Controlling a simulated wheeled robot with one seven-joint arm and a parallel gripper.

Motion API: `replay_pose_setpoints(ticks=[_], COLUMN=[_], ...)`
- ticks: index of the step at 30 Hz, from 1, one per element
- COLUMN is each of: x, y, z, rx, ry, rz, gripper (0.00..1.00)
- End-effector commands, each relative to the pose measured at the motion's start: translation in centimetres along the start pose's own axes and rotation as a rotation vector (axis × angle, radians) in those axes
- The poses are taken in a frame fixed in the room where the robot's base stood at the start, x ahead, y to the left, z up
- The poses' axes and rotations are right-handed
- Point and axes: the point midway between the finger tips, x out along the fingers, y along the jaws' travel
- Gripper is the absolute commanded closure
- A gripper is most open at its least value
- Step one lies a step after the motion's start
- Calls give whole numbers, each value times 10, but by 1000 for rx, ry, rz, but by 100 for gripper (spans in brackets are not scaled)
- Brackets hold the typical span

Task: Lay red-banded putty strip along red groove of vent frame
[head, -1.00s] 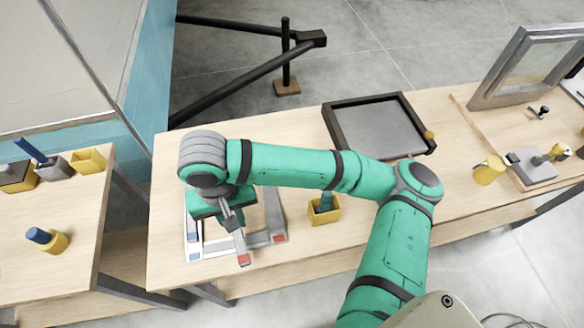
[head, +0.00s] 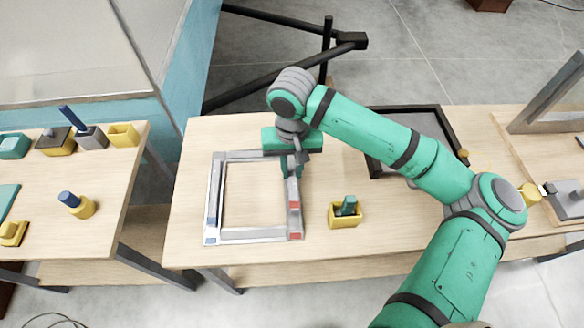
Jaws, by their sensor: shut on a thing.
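The vent frame (head: 250,234) is a grey rectangular frame lying flat on the wooden table. It has a red mark (head: 295,236) at its near right corner and a small blue mark at its near left corner. My gripper (head: 299,169) points down over the far part of the frame's right side. It is shut on the grey putty strip (head: 293,190), whose red band (head: 294,206) shows at its near end. The strip lines up with the right side; I cannot tell whether it touches the groove. My gripper hides the strip's far end and the far right corner.
A yellow box (head: 345,216) with a green item stands right of the frame. A dark-rimmed tray (head: 446,127) lies behind my arm. The left table (head: 110,190) holds several yellow and grey holders. A gap separates the tables.

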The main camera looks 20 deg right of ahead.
Motion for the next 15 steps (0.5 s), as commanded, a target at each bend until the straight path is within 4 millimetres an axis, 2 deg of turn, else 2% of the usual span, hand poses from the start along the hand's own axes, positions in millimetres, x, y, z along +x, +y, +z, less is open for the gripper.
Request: replay_pose_setpoints(ticks=[5,15], x=[6,34], y=[0,0], z=[1,1], rx=[1,2], ry=[-2,-2], rz=[-2,-3], gripper=[100,100])
